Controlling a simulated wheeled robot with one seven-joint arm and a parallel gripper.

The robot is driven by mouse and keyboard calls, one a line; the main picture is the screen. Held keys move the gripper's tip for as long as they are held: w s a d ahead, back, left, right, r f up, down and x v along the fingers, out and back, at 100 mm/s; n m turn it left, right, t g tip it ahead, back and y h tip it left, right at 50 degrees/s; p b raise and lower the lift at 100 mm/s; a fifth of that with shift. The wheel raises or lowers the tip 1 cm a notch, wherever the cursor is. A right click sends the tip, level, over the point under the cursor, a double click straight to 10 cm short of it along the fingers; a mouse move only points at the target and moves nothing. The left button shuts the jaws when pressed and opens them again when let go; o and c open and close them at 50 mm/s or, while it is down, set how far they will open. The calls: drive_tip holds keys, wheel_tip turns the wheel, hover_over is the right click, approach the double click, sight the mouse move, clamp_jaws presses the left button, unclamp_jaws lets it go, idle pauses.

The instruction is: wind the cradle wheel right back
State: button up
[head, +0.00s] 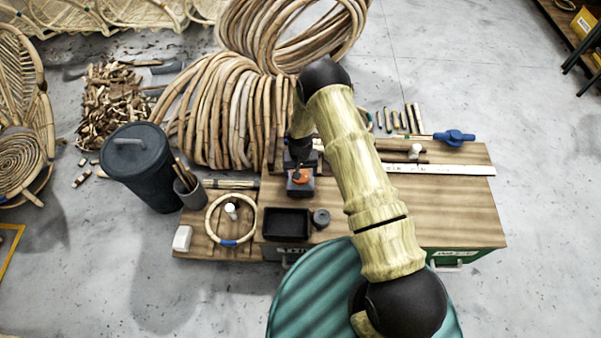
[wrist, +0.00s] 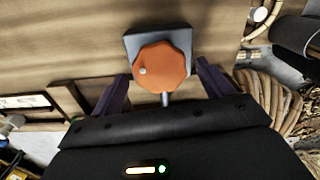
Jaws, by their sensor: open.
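The orange wheel (wrist: 166,62) is a lobed knob with a small pale dot on its left side in the wrist view. It sits on a square grey block (wrist: 133,42), and a short grey rod shows at its near edge. In the head view the wheel (head: 299,176) is small, on the bench left of my arm. My gripper (wrist: 160,84) is open. Its two dark fingers stand left and right of the wheel's near side, with a gap on each side, and I see no contact.
The wooden bench (head: 465,215) carries a black tray (head: 286,224), a small dark round pot (head: 321,218), a rattan ring (head: 212,218) and a white ruler strip (head: 450,170). A blue-handled tool (head: 455,137) lies at the back right. Large rattan coils (head: 215,115) stand behind.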

drive_tip(key=shift+f, duration=0.4)
drive_tip(key=c, duration=1)
